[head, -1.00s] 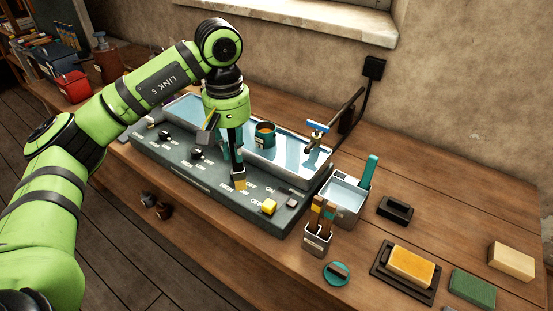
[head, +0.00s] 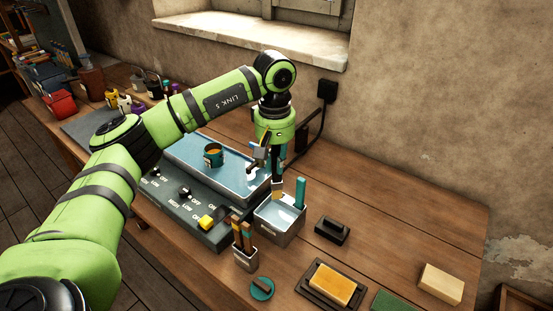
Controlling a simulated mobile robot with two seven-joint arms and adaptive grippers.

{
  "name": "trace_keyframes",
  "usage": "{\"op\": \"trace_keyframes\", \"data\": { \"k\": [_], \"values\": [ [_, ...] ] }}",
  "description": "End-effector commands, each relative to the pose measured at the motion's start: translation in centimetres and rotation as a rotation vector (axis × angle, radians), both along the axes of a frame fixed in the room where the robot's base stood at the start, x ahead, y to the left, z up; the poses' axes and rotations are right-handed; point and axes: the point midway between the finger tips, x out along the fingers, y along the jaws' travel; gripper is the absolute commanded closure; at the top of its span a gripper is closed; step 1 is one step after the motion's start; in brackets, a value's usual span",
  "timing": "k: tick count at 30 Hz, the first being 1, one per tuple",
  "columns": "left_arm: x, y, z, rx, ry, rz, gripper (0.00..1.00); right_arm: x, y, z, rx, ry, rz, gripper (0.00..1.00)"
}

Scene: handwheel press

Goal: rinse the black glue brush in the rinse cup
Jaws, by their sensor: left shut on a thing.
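My left gripper (head: 272,150) points down and is shut on the black glue brush (head: 277,172). The brush hangs roughly upright, with its dark handle above and tan bristles at the lower end. The rinse cup (head: 283,234) is a square metal container with pale water in it. The bristles show at the cup's back left rim. I cannot tell whether they are over the water or just behind the rim. A teal-handled tool (head: 300,193) stands at the cup's back right. My right gripper is not in view.
A holder with several brushes (head: 245,258) stands close in front of the cup. The water bath (head: 228,176) with a teal glue pot (head: 213,155) lies to the left. A black block (head: 332,230) and a yellow sponge (head: 333,285) lie right. The back right tabletop is clear.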

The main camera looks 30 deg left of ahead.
Motion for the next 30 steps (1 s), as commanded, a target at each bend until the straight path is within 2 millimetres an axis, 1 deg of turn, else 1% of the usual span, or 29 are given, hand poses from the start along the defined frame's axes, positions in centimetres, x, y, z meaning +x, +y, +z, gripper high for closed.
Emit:
{"op": "trace_keyframes", "data": {
  "k": [1,7,17,30],
  "values": [
    [0.0,0.0,-0.5,0.0,0.0,-0.001,1.0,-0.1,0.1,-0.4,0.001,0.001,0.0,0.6],
    [-0.1,0.0,-2.1,0.0,0.001,-0.001,1.0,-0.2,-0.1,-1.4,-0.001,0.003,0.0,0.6],
    [-0.1,0.0,-4.8,0.0,0.0,-0.001,1.0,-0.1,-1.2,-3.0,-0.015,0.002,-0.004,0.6],
    [0.0,0.0,-8.3,0.0,0.0,-0.001,1.0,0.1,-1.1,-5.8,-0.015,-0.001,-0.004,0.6]
  ]
}}
